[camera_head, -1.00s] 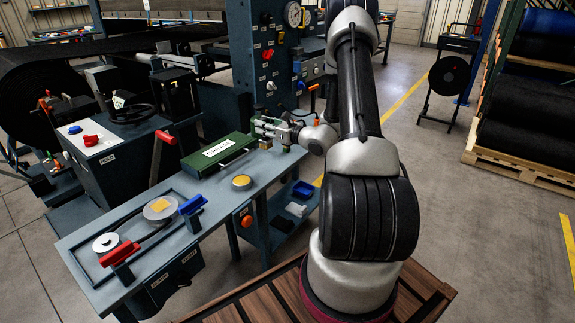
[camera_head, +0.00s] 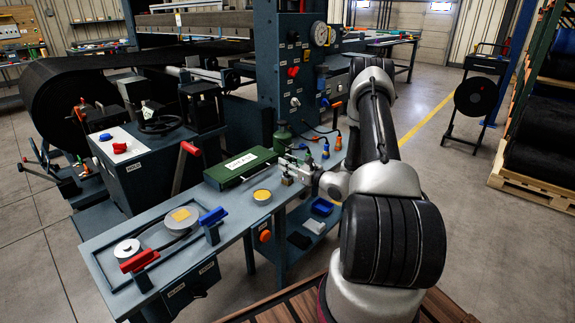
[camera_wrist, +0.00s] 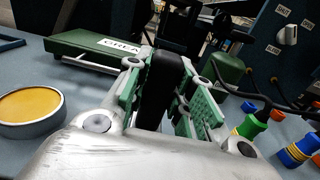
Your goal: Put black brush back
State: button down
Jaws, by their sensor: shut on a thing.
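My gripper (camera_head: 290,168) is at the right end of the green box on the blue-grey bench, in the head view. In the wrist view my gripper (camera_wrist: 165,90) has its green-padded fingers shut on a black, upright piece (camera_wrist: 160,80), which I take for the black brush. Its lower end is hidden behind the fingers and the gripper body. The brush is hard to make out in the head view. I cannot tell whether it touches the bench.
The labelled green box (camera_head: 240,168) lies left of my gripper, with a round tin with a yellow top (camera_head: 262,196) in front. A green can (camera_wrist: 228,72) and coloured bottles (camera_wrist: 252,124) stand to the right. A blue tray (camera_head: 322,207) sits on the lower shelf.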

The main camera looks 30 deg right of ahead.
jog(key=c, duration=1.2)
grip_release()
jog(key=shift+f, duration=0.1)
jog(key=shift+c, duration=0.2)
